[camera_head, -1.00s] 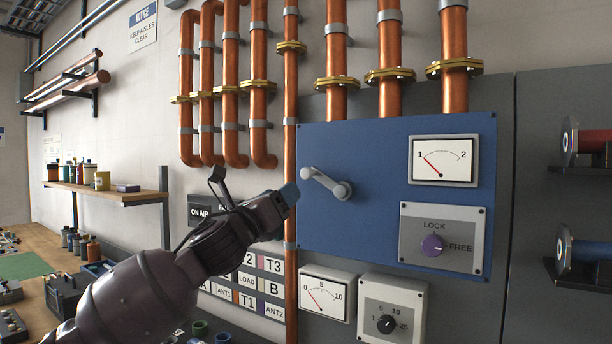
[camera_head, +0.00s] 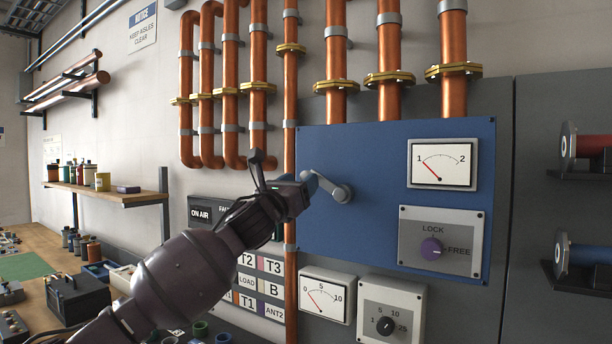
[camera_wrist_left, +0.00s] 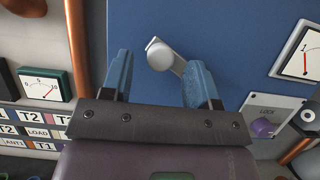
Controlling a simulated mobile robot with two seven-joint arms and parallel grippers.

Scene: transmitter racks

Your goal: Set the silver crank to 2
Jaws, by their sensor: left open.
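The silver crank (camera_head: 342,192) is on the blue panel (camera_head: 375,150). Its arm runs up and left from the hub, and its handle end is partly hidden behind my left gripper (camera_head: 310,182). In the left wrist view, the crank's round handle end (camera_wrist_left: 160,55) shows between the two blue fingers of my left gripper (camera_wrist_left: 158,60), which are open and apart from each other. I cannot tell whether either finger touches it. The panel gauge (camera_head: 442,165), marked 1 and 2, has its needle near 1. My right gripper is not in view.
A purple LOCK/FREE knob (camera_head: 431,248) sits below the gauge; its mark seems turned toward FREE. Copper pipes (camera_head: 290,100) run left of and above the panel. A 0-10 meter (camera_head: 326,295) and a black dial (camera_head: 386,325) are below.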

